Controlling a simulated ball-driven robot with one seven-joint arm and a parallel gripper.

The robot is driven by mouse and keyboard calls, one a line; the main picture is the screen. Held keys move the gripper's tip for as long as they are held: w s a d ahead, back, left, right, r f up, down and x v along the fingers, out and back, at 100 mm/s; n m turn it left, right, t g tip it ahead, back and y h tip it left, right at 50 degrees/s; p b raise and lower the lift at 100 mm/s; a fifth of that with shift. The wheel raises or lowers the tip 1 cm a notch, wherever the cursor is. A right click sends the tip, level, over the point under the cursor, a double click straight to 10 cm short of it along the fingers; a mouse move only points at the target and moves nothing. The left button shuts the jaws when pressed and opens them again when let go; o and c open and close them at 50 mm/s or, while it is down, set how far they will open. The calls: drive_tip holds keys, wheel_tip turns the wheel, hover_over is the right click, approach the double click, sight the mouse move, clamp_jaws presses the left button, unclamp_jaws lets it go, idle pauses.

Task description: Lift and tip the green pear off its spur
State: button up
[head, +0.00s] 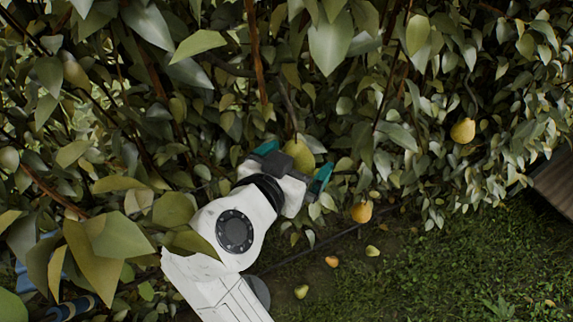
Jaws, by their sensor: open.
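The green pear (299,154) hangs among the leaves near the middle of the head view. My gripper (296,160) is open, with one teal finger to the left of the pear and the other to its right. The pear shows between the fingers, and its lower part is hidden behind the gripper's body. I cannot tell whether either finger touches it. The spur at its top is hard to make out against the leaves and a thin branch.
A yellow pear (462,131) hangs at the right and an orange-yellow pear (361,211) is just right of my gripper. Several small fruits lie on the grass (420,270). Dense leaves and stems surround my arm. A wooden edge (553,182) is at far right.

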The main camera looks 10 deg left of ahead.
drive_tip(key=shift+w+d+f, duration=0.1)
drive_tip(key=shift+w+f, duration=0.05)
drive_tip(key=shift+w, duration=0.1)
drive_tip(key=shift+c, duration=0.4)
drive_tip(key=c, duration=1.1)
